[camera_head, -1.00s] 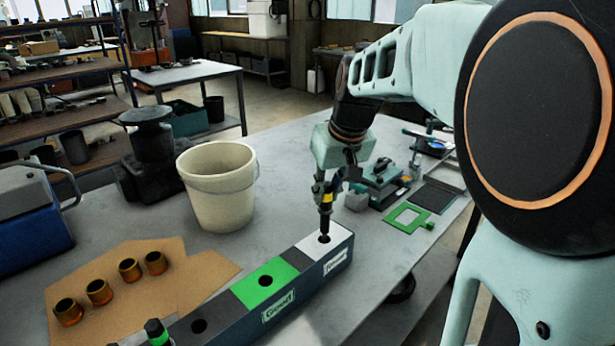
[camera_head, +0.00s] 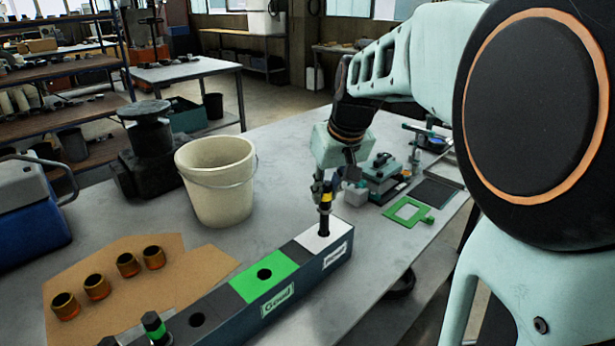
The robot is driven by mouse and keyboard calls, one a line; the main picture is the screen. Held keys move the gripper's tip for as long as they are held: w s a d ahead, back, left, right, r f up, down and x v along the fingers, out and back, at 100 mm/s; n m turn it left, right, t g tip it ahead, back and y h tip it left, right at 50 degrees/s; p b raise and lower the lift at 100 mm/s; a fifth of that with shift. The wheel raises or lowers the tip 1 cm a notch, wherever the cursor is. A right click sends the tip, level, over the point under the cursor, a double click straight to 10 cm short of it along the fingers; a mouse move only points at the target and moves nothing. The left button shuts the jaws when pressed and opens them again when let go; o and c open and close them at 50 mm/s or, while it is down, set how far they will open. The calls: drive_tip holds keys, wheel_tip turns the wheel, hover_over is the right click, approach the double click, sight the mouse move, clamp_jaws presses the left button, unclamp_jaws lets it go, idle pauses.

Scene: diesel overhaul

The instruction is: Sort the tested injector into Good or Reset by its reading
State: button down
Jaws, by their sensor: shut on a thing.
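The injector (camera_head: 324,222), dark with a yellow band, stands upright at the hole in the white section (camera_head: 331,239) of the long dark rack. My gripper (camera_head: 325,192) is shut on its upper part. Its lower end appears to be in the hole; how deep I cannot tell. The white section's front label is too small to read surely. The green section (camera_head: 258,286), labelled Good, has an empty hole. Another injector with a green band (camera_head: 154,326) stands at the rack's near left end.
A cream bucket (camera_head: 222,190) stands behind the rack. Several brass sleeves (camera_head: 127,265) stand on brown cardboard (camera_head: 190,270) at left. A green frame (camera_head: 407,211) and a small teal device (camera_head: 380,178) lie to the right. Bare bench shows between bucket and rack.

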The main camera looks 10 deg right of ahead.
sight(327, 209)
drive_tip(key=shift+f+b, duration=1.3)
drive_tip(key=shift+f, duration=0.5)
drive_tip(key=shift+f+b, duration=1.05)
drive_tip(key=shift+f, duration=0.25)
drive_tip(key=c, duration=1.3)
unclamp_jaws()
